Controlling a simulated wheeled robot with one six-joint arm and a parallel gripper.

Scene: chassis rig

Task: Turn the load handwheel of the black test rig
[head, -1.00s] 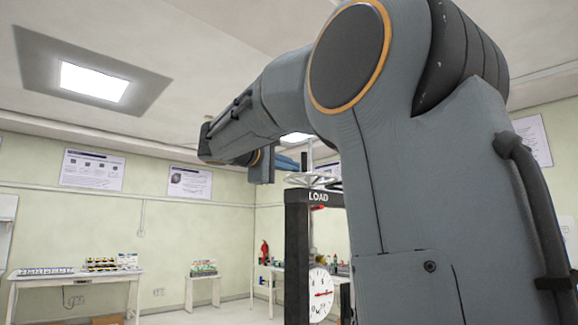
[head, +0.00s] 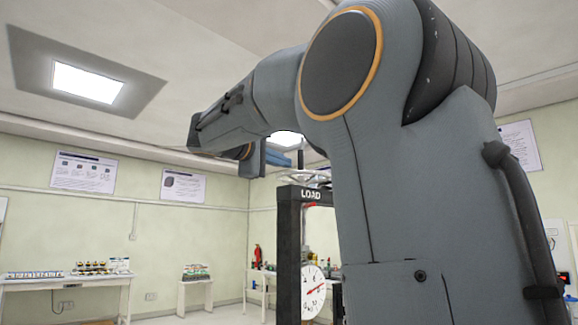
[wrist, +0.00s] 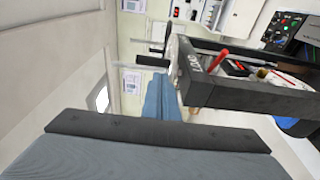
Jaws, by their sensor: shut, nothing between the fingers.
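The black test rig (head: 289,255) stands right of centre in the head view, marked LOAD on its top beam. The pale spoked handwheel (head: 308,178) lies flat above that beam, with a dark upright grip (head: 301,160); my arm hides its right part. My gripper's blue fingers (head: 280,160) are shut and empty, at the wheel's left side near the grip. In the wrist view the shut fingers (wrist: 158,92) are beside the rig's beam (wrist: 240,90), close to a dark grip (wrist: 152,62). I cannot tell whether they touch the wheel or grip.
A white dial (head: 313,291) with a red needle is on the rig below the beam. A bench (head: 70,282) with small items stands far left, a small table (head: 196,283) behind, and a red extinguisher (head: 257,256) at the back wall. Floor left of the rig looks clear.

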